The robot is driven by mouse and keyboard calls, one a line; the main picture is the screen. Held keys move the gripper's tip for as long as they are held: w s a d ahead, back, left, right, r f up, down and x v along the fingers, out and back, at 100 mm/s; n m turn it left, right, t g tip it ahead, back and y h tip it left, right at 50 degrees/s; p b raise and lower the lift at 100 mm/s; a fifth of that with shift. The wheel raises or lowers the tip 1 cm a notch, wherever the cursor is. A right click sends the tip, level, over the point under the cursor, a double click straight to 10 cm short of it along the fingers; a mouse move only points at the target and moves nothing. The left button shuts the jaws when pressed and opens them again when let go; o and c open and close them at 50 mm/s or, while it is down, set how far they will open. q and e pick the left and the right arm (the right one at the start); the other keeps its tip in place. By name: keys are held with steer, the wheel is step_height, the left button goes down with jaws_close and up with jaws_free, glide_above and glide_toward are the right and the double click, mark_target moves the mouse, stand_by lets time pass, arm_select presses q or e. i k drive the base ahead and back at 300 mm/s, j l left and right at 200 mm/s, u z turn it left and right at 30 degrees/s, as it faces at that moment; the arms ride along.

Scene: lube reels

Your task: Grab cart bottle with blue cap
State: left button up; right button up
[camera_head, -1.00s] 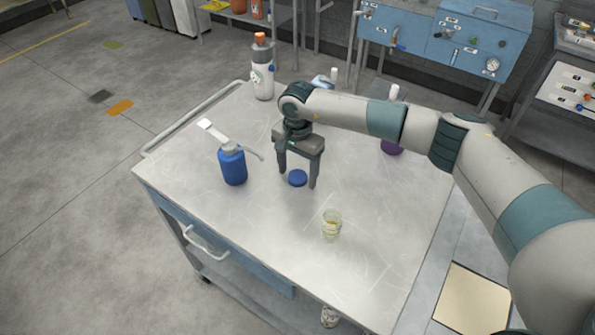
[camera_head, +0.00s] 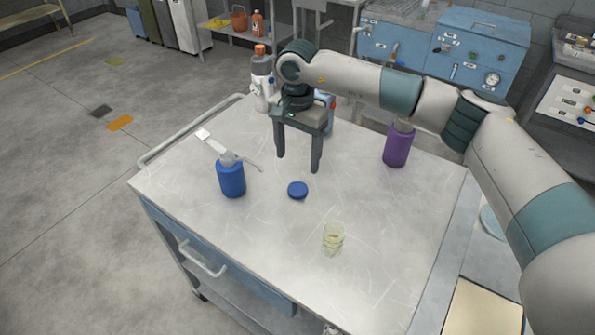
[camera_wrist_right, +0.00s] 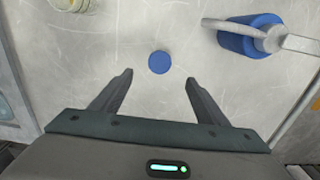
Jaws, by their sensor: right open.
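My right gripper (camera_head: 298,162) is open and empty above the cart top, with its fingers pointing down. A round blue cap (camera_head: 298,190) lies on the cart top, in front of the fingers in the head view. In the right wrist view the blue cap (camera_wrist_right: 159,62) is beyond the fingertips, apart from them. A blue bottle (camera_head: 231,179) with a grey pump-like top stands left of the gripper. A light blue container (camera_head: 329,112) is partly hidden behind the gripper; its top cannot be made out. No bottle visibly wears a blue cap. My left gripper is not in view.
On the cart (camera_head: 180,190) stand a grey-white bottle with an orange cap (camera_head: 260,80) at the back, a purple bottle (camera_head: 397,147) at the right and a clear jar (camera_head: 333,238) at the front. The front left of the top is clear.

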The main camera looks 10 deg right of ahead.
mark_target(333, 231)
steer(key=k+j, duration=0.15)
steer(key=k, duration=0.35)
steer(key=k+j, duration=0.15)
steer(key=k, duration=0.35)
steer(key=k+j, duration=0.1)
steer(key=k, duration=0.35)
